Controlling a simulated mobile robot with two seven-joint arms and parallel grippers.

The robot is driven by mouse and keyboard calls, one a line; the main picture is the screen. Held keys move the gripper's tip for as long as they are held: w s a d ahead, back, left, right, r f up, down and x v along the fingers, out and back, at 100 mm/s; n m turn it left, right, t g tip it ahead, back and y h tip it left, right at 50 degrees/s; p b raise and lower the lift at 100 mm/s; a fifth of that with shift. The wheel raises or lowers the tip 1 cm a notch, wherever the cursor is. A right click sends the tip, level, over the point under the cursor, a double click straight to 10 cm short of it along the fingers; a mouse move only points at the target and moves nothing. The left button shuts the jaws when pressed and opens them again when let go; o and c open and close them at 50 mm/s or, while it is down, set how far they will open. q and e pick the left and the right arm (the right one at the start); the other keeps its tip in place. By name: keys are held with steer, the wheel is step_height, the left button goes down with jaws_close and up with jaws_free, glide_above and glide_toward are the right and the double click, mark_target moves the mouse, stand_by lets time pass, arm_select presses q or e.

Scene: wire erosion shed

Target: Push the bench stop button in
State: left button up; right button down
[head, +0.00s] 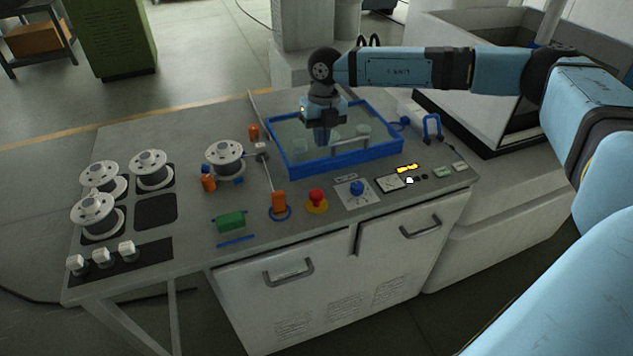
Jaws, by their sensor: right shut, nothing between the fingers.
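The bench stop button (317,195) is a red mushroom head on a yellow base near the front edge of the bench, in the middle. I cannot tell from here how far in it sits. My right gripper (322,138) points down over the blue-rimmed tank (290,165), behind the button and apart from it. Its fingers are shut and empty. My left gripper is not in view.
A blue knob (357,188) stands right of the button, and an orange-handled tool (279,203) left of it. White wire spools (98,215) and a green block (230,222) are further left. The bench top (190,240) has bare room near its front edge.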

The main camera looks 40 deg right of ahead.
mark_target(317, 192)
steer(key=f+p, duration=0.1)
steer(key=f, duration=0.3)
steer(key=a+f+p, duration=0.1)
steer(key=f, duration=0.4)
steer(key=s+f+p, duration=0.1)
steer(key=f, duration=0.3)
steer(key=shift+a+f, duration=0.25)
steer(key=shift+a, duration=0.05)
steer(key=shift+f, duration=0.2)
